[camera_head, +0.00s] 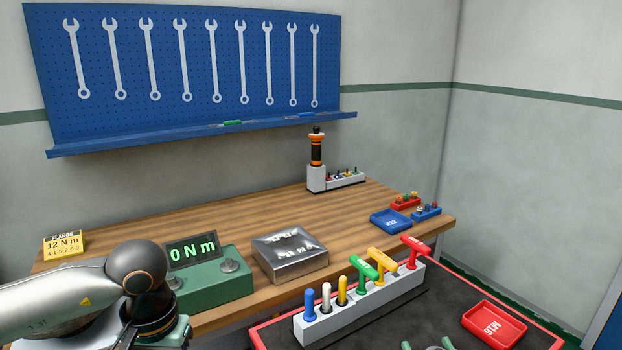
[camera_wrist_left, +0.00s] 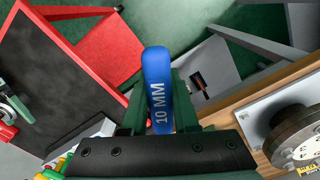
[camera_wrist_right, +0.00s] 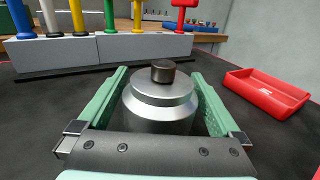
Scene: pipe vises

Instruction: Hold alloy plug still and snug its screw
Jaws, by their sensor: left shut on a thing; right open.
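The alloy plug (camera_wrist_right: 160,112), a silvery stepped cylinder with a dark screw (camera_wrist_right: 163,71) on top, stands upright on the dark mat in the right wrist view. My right gripper (camera_wrist_right: 160,78) is open, its green fingers on either side of the plug; I cannot tell whether they touch it. In the head view only its fingertips (camera_head: 427,345) show at the bottom edge. In the left wrist view my left gripper (camera_wrist_left: 160,108) is shut on a blue handle marked 10 MM (camera_wrist_left: 157,82). The handle's lower end is hidden. In the head view the left gripper's fingers are out of frame.
A grey rack (camera_head: 345,315) holds several coloured handles behind the plug. A red M16 tray (camera_head: 493,325) lies to its right. The wooden bench (camera_head: 365,205) carries a green torque display (camera_head: 215,282), a metal block (camera_head: 290,257) and a blue M12 tray (camera_head: 391,221).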

